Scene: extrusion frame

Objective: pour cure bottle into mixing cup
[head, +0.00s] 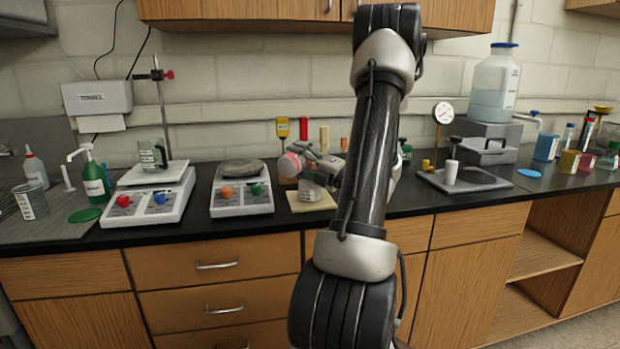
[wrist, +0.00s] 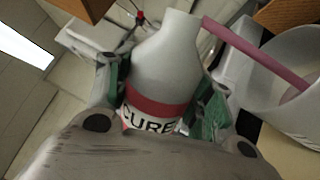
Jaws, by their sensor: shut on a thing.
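The cure bottle (wrist: 160,75) is pale grey-white with a red band and the label CURE. My gripper (wrist: 165,100) is shut around its body, a green-padded finger on each side. The open white mixing cup (wrist: 262,60) is at the right of the wrist view, beside the bottle's neck. A mauve strip (wrist: 250,48) runs from by the bottle's mouth over the cup rim and inside; I cannot tell whether it is a stick or liquid. In the head view my gripper (head: 312,168) is above the cream pad (head: 311,201), partly behind my arm.
Two scales (head: 242,196) stand to the left, one with a grey stone-like piece on top. A green pump bottle (head: 93,177) is farther left. A gauge stand (head: 463,181) and a large jug (head: 494,85) stand to the right. Coloured upright items are behind my gripper.

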